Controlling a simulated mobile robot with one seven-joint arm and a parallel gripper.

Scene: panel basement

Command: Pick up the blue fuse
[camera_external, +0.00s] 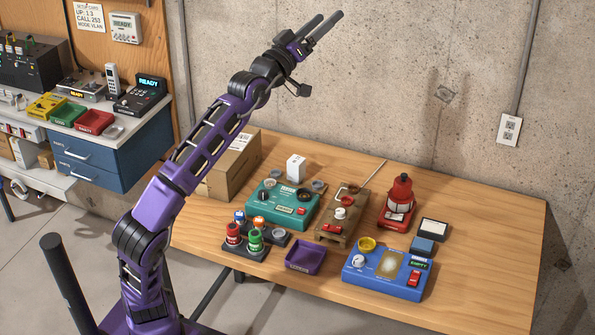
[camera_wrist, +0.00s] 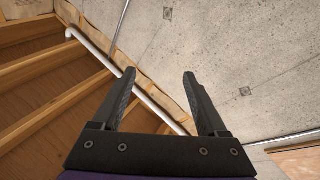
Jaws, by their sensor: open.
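The blue fuse (camera_external: 239,217) appears to be the small blue piece with a pale top at the back left of a dark holder (camera_external: 235,250) on the table, in the external view. It stands close to a red fuse (camera_external: 233,233), a green fuse (camera_external: 254,241) and an orange one (camera_external: 259,223). My gripper (camera_external: 331,18) is raised high above the table, pointing up and to the right, far from the fuses. In the wrist view my gripper (camera_wrist: 160,75) is open, with nothing between its fingers. No fuse shows in the wrist view.
Near the holder are a purple tray (camera_external: 305,257), a teal device (camera_external: 283,207), a blue device (camera_external: 388,271) and a wooden block device (camera_external: 338,218). A red lantern-like object (camera_external: 398,200) stands farther right. A cardboard box (camera_external: 232,168) is behind. The table's right end (camera_external: 490,250) is clear.

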